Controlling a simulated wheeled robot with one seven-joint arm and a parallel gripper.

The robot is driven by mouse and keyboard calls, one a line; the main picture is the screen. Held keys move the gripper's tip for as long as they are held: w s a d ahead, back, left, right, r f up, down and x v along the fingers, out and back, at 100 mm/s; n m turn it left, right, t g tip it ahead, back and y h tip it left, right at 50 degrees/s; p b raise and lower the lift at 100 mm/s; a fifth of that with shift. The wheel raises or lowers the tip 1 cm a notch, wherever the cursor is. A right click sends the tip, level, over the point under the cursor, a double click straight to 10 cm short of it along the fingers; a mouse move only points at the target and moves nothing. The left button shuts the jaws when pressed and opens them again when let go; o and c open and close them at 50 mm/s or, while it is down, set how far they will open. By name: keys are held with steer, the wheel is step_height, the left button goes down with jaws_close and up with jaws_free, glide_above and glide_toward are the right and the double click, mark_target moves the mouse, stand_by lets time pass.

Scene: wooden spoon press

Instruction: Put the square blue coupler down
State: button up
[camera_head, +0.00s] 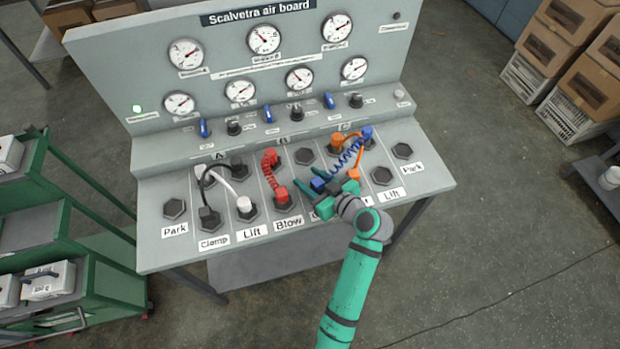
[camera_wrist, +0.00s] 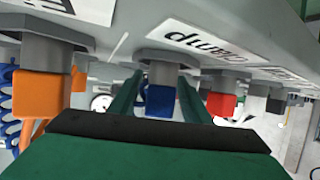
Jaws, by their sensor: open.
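The square blue coupler (camera_head: 318,184) is at the front row of the air board, partly hidden by my gripper. In the wrist view, the blue coupler (camera_wrist: 159,101) sits against a grey stem below a hexagonal port beside the "Clamp" label (camera_wrist: 210,47). My gripper (camera_wrist: 160,88) is open, with one green finger on each side of the coupler. Small gaps seem to show between fingers and coupler, but contact is hard to tell. A blue coiled hose (camera_head: 347,158) runs from the coupler to a blue end (camera_head: 367,133) in the back row.
A red coupler (camera_wrist: 221,104) and an orange coupler (camera_wrist: 41,94) flank my gripper. A red hose (camera_head: 269,172), a black hose (camera_head: 205,185) and an orange hose (camera_head: 354,156) cross nearby. Empty hexagonal ports include the left Park (camera_head: 175,208) and right Park (camera_head: 402,150).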

steer(key=shift+r, duration=0.15)
steer(key=v, duration=1.2)
steer(key=shift+d, duration=0.1)
